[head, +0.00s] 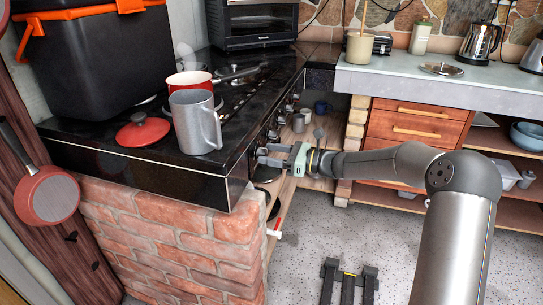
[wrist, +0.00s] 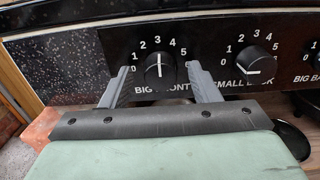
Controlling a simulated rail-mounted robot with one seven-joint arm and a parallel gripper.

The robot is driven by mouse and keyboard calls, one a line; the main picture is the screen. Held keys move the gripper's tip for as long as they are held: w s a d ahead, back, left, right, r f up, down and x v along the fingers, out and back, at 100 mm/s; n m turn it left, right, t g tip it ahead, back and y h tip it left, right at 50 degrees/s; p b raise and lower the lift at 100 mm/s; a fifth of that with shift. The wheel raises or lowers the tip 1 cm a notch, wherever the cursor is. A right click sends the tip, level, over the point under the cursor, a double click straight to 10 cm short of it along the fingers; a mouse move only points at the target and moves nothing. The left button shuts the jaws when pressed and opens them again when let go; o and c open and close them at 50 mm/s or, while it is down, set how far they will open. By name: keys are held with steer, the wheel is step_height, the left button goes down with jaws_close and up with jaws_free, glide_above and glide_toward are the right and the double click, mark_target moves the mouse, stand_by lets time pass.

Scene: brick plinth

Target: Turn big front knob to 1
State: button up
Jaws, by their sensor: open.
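The big front knob (wrist: 159,72) is a round black knob on the black stove panel, with a white pointer line standing upright toward the 3. Numbers 0 to 5 arc over it, and the label "BIG FRONT" below is partly covered by my gripper. My gripper (wrist: 159,69) is open, one finger to the left of the knob and one to the right, with gaps showing on both sides. In the head view my gripper (head: 262,155) is at the stove's front panel, and the big front knob cannot be made out there.
The small back knob (wrist: 254,60) is right of my right finger, with another knob at the right edge. On the stove stand a grey mug (head: 194,122), a red pot (head: 188,80) and a red lid (head: 143,131). A wooden drawer unit (head: 410,125) stands behind my arm.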

steer(key=shift+a, duration=0.1)
steer(key=c, duration=1)
steer(key=n+b, duration=0.1)
steer(key=n, duration=0.2)
steer(key=shift+f, duration=0.15)
steer(key=n+b, duration=0.3)
steer(key=shift+f+n, duration=0.1)
steer(key=shift+n, duration=0.3)
steer(key=shift+s+n+b, duration=0.1)
steer(key=shift+n+b, duration=1.8)
steer(key=shift+n, duration=0.5)
